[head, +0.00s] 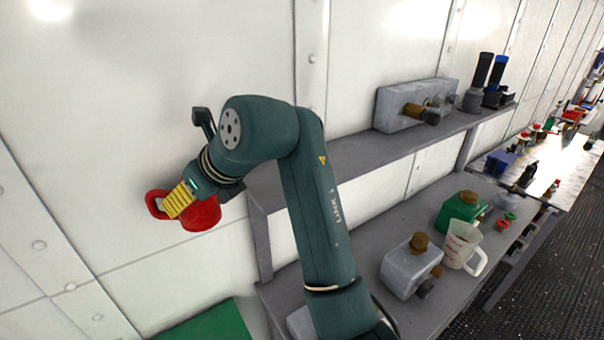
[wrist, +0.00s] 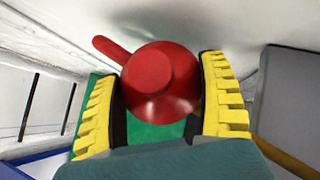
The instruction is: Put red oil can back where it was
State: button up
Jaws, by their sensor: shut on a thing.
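The red oil can (head: 203,216) is held in my gripper (head: 181,200) in the head view, off to the left of the shelf unit and in front of the white riveted wall. A red loop, like a handle, shows on its left side. In the wrist view the red oil can (wrist: 160,78) sits between the two yellow-padded fingers of my gripper (wrist: 158,95), with a red arm sticking out to the upper left. The gripper is shut on it. Part of the can is hidden by a finger in the head view.
A green surface (head: 212,322) lies below the can. The grey shelf unit (head: 372,160) stands to the right.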

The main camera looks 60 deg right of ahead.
jog(key=s+d+r+m+g+h+p, duration=0.1)
jog(key=s+d+r+m+h+p, duration=0.3)
jog(key=s+d+r, duration=1.2)
jog(key=shift+m+y, duration=0.3)
jog(key=f, duration=0.3)
jog(key=w+d+f+b, duration=0.1)
jog(key=f, duration=0.3)
jog(key=w+f, duration=0.1)
jog(key=f, duration=0.3)
jog(key=shift+d, duration=0.15)
jog(key=shift+f, duration=0.1)
jog(key=o, duration=1.2)
jog(key=shift+r, duration=0.2)
jog(key=b+v, duration=0.3)
jog(key=v, duration=0.8)
jog(key=shift+s+a+r, duration=0.2)
jog(key=shift+s, duration=0.05)
